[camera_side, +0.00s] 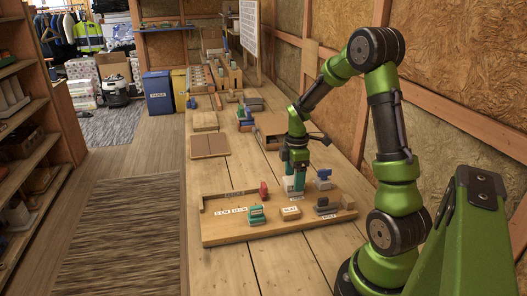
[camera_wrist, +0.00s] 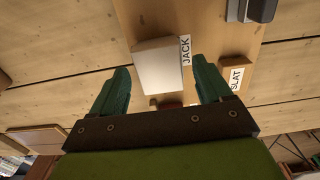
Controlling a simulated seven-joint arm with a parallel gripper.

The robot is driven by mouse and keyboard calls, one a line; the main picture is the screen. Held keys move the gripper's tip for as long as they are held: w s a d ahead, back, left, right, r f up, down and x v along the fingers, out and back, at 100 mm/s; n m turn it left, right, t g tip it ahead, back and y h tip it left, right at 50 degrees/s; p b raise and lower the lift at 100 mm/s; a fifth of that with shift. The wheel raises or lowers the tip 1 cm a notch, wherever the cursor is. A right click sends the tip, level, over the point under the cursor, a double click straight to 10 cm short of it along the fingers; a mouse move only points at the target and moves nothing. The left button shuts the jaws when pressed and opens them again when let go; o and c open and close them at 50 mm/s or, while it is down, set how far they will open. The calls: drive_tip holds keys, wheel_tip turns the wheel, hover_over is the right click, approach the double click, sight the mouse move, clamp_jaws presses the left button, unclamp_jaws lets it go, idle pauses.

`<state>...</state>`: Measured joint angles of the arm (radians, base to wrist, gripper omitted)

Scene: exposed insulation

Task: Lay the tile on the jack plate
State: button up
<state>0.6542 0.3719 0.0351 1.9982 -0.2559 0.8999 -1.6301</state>
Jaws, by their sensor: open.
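My gripper (camera_side: 295,180) points down over the wooden board, with its teal fingers apart. In the wrist view my gripper (camera_wrist: 162,80) is open, one finger to each side of a pale, square-topped block (camera_wrist: 159,65). A JACK label (camera_wrist: 186,50) lies along that block's right edge. The pale block also shows below my gripper in the side view (camera_side: 289,184). I cannot tell whether its pale top is the tile or the bare jack plate. No gap between a tile and a plate can be made out.
A brown panel (camera_side: 209,144) and an open box (camera_side: 270,126) lie farther back.

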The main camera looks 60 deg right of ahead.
wheel_tip(320, 180, up, 12)
drive_tip(key=f, duration=0.1)
drive_tip(key=s+a+r+m+t, duration=0.2)
drive_tip(key=a+m, duration=0.2)
drive_tip(key=a, duration=0.4)
drive_tip(key=s+a+r+m+t+y, duration=0.1)
drive_tip(key=a+m, duration=0.3)
drive_tip(key=a, duration=0.4)
drive_tip(key=s+a+r+m+t+y, duration=0.1)
drive_tip(key=s+a+r+m+t, duration=0.3)
drive_tip(key=a, duration=0.5)
drive_tip(key=shift+m, duration=0.5)
drive_tip(key=shift+w+a+r, duration=0.1)
drive_tip(key=shift+r, duration=0.05)
